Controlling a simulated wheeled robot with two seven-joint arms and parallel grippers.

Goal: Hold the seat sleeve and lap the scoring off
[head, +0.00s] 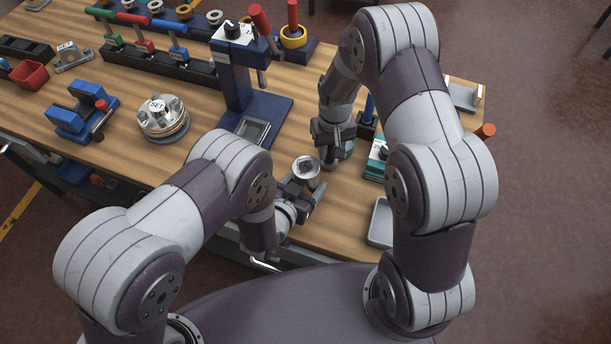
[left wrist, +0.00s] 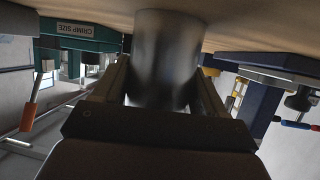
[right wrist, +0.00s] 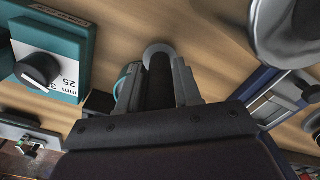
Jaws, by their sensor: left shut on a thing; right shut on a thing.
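The seat sleeve (head: 306,168) is a short grey metal cylinder, upright, with its open top facing up. My left gripper (head: 298,192) is shut on it at the front of the bench; in the left wrist view the sleeve (left wrist: 167,60) stands between both fingers. My right gripper (head: 332,150) is pointing down just behind and right of the sleeve. In the right wrist view it is shut on a dark rod (right wrist: 160,82) with a pale round end, apparently the lap. The sleeve (right wrist: 290,28) shows apart from the rod there. The sleeve's bore scoring cannot be made out.
A teal crimp-size box (head: 377,160) with a dial stands right of my right gripper. A grey tray (head: 380,222) lies at the front right. A blue press (head: 238,75) stands behind, and a round fixture (head: 162,118) left. Bare wood (head: 215,120) lies between them.

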